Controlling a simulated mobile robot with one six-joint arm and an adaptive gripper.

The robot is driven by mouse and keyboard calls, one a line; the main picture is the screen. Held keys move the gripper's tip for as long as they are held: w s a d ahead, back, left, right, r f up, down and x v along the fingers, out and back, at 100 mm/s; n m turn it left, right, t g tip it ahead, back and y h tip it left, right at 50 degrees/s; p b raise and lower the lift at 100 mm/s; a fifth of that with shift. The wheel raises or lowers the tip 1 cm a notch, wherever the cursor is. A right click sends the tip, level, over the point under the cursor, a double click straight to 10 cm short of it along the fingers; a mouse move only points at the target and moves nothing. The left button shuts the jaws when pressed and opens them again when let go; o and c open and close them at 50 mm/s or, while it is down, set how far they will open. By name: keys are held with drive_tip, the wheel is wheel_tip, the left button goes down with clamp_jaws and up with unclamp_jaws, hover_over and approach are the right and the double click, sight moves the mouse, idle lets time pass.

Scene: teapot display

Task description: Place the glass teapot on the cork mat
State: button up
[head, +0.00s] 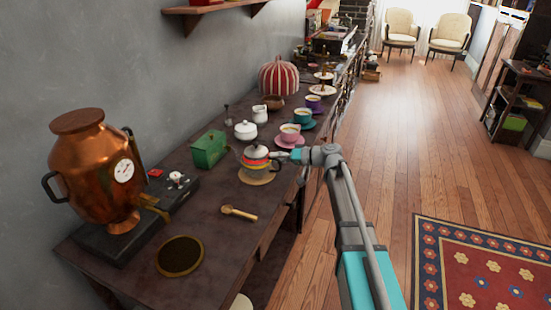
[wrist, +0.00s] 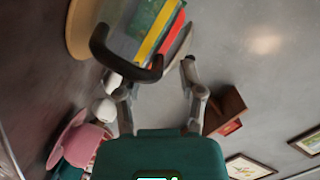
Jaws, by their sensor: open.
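The glass teapot (head: 256,164), with red, yellow and green bands, a shiny lid and a dark handle, stands upright over a round tan mat (head: 257,180) that looks like cork. A dark round mat with a golden rim (head: 180,257) lies bare nearer the front of the table. My gripper (head: 283,155) is open at the teapot's right side. In the wrist view, the teapot's handle (wrist: 127,72) lies close to the open fingertips of my gripper (wrist: 155,78); I cannot tell whether they touch. The tan mat also shows there (wrist: 80,30).
A pink cup (head: 290,133), a green tin (head: 209,149) and a white sugar pot (head: 246,130) stand close to the teapot. A wooden spoon (head: 238,212) lies in front of it. A copper urn (head: 100,165) stands at left. The table has bare room around the dark mat.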

drive_tip(key=p+v, duration=0.2)
drive_tip(key=v, duration=0.9)
drive_tip(key=shift+s+f, duration=0.1)
drive_tip(key=shift+s, duration=0.05)
idle(0.3)
drive_tip(key=s+d+f+m+g+h, duration=0.1)
drive_tip(key=s+d+f+h, duration=0.2)
drive_tip(key=s+f+h, duration=0.2)
drive_tip(key=s+d+f+m+g+h, duration=0.1)
drive_tip(key=s+d+f+h, duration=0.2)
drive_tip(key=s, duration=0.8)
drive_tip(key=s+d+f+m+g+h, duration=0.1)
drive_tip(key=s+d+f+m+h, duration=0.1)
drive_tip(key=s+f+h, duration=0.4)
drive_tip(key=s+d+h, duration=0.1)
drive_tip(key=s, duration=0.1)
drive_tip(key=shift+s+f, duration=0.35)
